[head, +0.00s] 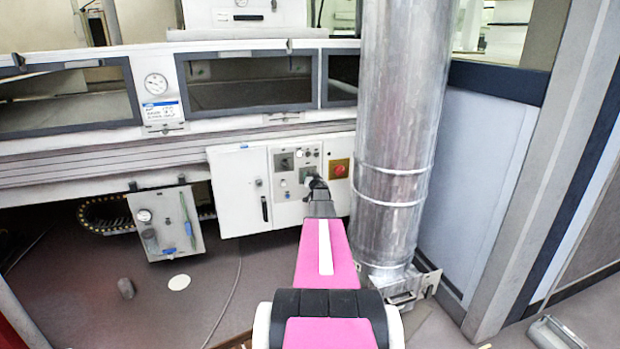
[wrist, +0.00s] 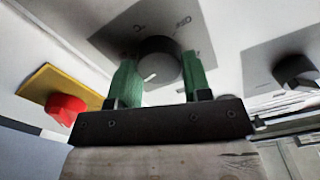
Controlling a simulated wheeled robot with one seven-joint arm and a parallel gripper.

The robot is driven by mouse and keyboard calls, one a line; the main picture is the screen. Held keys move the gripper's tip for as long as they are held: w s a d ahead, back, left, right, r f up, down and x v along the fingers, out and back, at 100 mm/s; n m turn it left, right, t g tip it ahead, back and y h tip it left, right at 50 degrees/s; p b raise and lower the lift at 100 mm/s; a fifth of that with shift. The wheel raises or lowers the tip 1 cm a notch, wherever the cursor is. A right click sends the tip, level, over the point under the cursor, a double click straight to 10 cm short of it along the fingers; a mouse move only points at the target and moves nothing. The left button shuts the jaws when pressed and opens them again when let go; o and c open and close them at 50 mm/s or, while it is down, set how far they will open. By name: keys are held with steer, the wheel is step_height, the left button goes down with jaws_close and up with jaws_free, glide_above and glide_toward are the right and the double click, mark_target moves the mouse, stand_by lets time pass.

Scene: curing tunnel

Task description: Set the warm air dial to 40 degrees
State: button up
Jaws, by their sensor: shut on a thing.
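The dial (wrist: 158,60) is a dark round knob with a white pointer mark, set on a grey scale plate (wrist: 115,38) in the wrist view. The plate's print is partly legible but too blurred to read the setting. My gripper (wrist: 158,78) has green fingers, one on each side of the knob, and is shut on it. In the head view my pink arm reaches to the control panel (head: 283,210), and the arm's end hides the dial and fingertips.
A red button on a yellow plate (wrist: 35,80) is left of the dial in the wrist view, and another dark knob (wrist: 296,72) is to the right. In the head view a large metal duct (head: 400,110) stands right of my arm. A small hanging panel (head: 160,245) is at left.

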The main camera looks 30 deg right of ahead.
steer(key=shift+r+m, duration=0.1)
steer(key=shift+m, duration=3.8)
steer(key=shift+a, duration=0.1)
steer(key=o, duration=0.9)
steer(key=shift+a, duration=0.1)
